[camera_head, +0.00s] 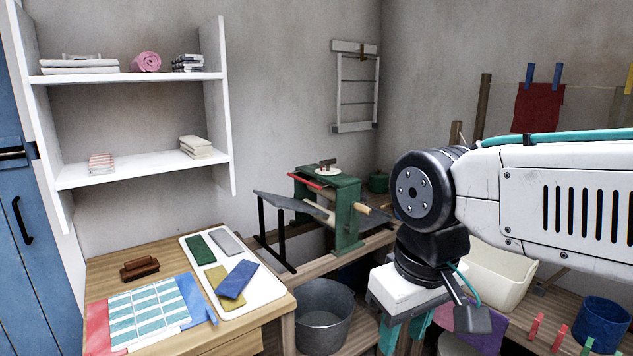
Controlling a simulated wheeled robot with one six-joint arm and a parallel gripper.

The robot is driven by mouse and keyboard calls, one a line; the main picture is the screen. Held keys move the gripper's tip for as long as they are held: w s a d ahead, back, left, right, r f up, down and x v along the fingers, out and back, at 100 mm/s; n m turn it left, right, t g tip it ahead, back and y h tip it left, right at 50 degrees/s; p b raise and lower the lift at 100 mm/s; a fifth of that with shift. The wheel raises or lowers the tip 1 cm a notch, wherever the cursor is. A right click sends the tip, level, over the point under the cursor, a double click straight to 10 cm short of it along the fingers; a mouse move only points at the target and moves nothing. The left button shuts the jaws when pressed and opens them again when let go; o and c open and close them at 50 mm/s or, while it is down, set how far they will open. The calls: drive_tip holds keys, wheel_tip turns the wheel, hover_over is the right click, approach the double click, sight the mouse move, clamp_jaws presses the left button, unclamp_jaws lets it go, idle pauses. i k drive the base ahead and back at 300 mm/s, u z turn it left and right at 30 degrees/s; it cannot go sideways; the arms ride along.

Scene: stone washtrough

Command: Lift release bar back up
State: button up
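The green wringer (347,213) stands on a wooden bench in the middle of the view. A red bar (305,181), which looks like the release bar, lies slightly sloped along the wringer's upper left side, low against the frame. My gripper (402,342) points down in front and to the right of the wringer, well apart from the bar. Its two teal fingers are spaced apart, with nothing visible between them. The fingertips are close to the lower picture edge.
A sloped grey board (290,203) on black legs adjoins the wringer's left side, and a wooden handle (374,209) sticks out right. A metal tub (323,312) stands below. A cream basin (497,272) is at right. A table with cloths (150,312) is at left.

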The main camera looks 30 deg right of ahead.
sight(291, 175)
drive_tip(key=z, duration=0.7)
drive_tip(key=i, duration=1.25)
drive_tip(key=u, duration=0.6)
drive_tip(key=k, duration=0.6)
drive_tip(key=z, duration=0.2)
drive_tip(key=i, duration=1)
drive_tip(key=u, duration=0.3)
